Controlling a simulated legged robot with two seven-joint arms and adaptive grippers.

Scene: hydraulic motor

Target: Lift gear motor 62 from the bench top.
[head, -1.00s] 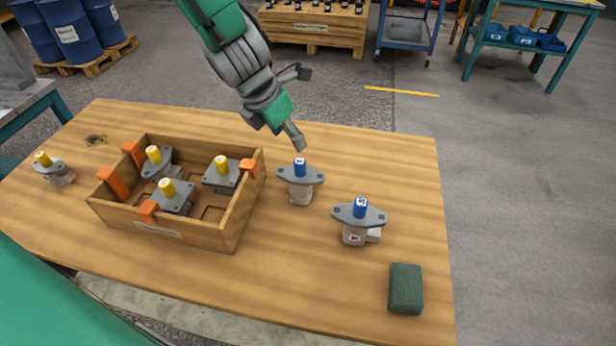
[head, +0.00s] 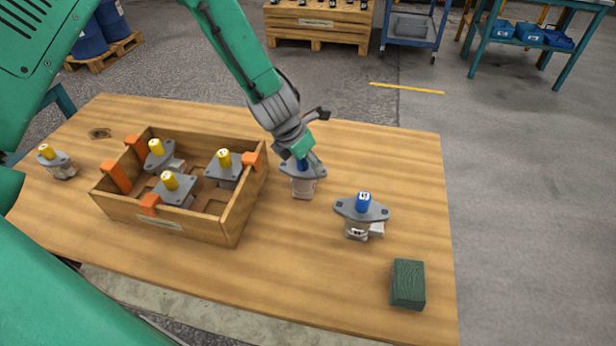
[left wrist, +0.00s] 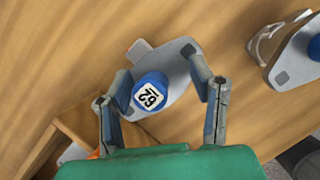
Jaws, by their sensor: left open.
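Gear motor 62 (head: 302,189) stands upright on the wooden bench top (head: 300,270), just right of the wooden box. It has a grey flange, a pale body and a blue cap. In the left wrist view its cap (left wrist: 150,94) shows the number 62. My left gripper (head: 308,163) is directly over this motor and partly hides its cap and flange. In the left wrist view my left gripper (left wrist: 157,76) is open, with one finger on each side of the cap and flange. I cannot tell whether either finger touches. My right gripper is not in view.
The wooden box (head: 225,228) holds yellow-capped motors and orange pieces. Another yellow-capped motor (head: 57,163) stands at the far left. The bench's right side is mostly clear.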

